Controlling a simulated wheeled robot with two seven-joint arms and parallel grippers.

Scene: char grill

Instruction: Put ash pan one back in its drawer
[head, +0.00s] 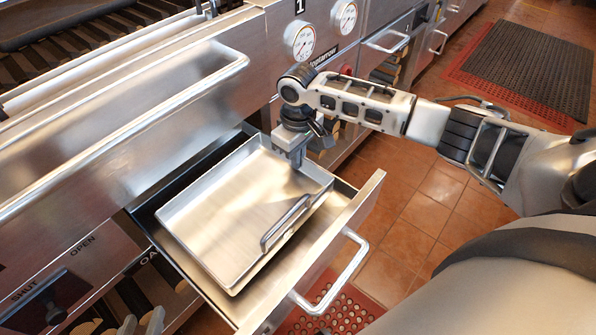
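Ash pan one (215,200), a shallow rectangular metal tray with a bar handle (286,222) at its front, is in the pulled-out drawer (338,225). Bare drawer floor shows between the pan and the drawer front. I cannot tell whether the pan rests fully on the floor. My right gripper (291,157) comes from the right and points down at the pan's right wall near the rear. Its fingers look closed on that wall, and the tips are partly hidden. My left gripper is not in view.
The steel grill front with a long rail (130,130) stands above the drawer at the left. Gauges (300,40) and a knob (50,305) are on its face. The drawer's own handle (345,275) sticks out in front. Open tiled floor (410,210) and mats (530,65) lie to the right.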

